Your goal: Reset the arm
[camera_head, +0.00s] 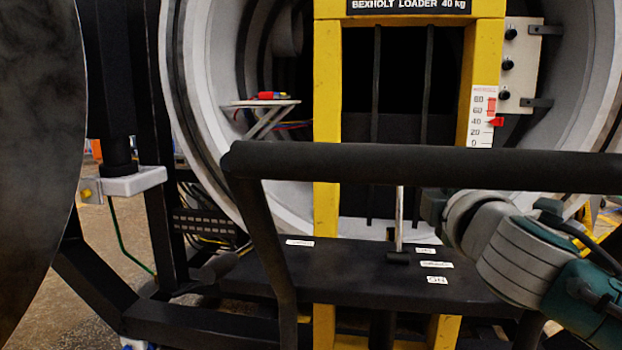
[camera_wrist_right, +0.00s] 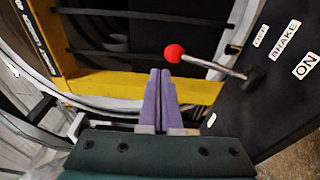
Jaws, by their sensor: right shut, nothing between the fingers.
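My right arm comes in from the right in the head view, and its gripper fingers are hidden behind the black handlebar. In the right wrist view my right gripper (camera_wrist_right: 160,76) shows two purple fingers shut together with nothing between them. A brake lever with a red knob (camera_wrist_right: 173,53) and a metal rod (camera_wrist_right: 215,67) is just beyond the fingertips, apart from them in the picture. In the head view the lever's rod (camera_head: 399,215) stands roughly upright on the black deck, its top hidden by the handlebar. My left gripper is not in view.
The black handlebar (camera_head: 430,168) crosses in front of the lever. The yellow loader frame (camera_head: 327,120) stands before the round furnace opening. A small shelf (camera_head: 262,103) holds a red item. The black deck (camera_head: 345,270) carries white labels, including "BRAKE" (camera_wrist_right: 286,40) and "ON" (camera_wrist_right: 306,65).

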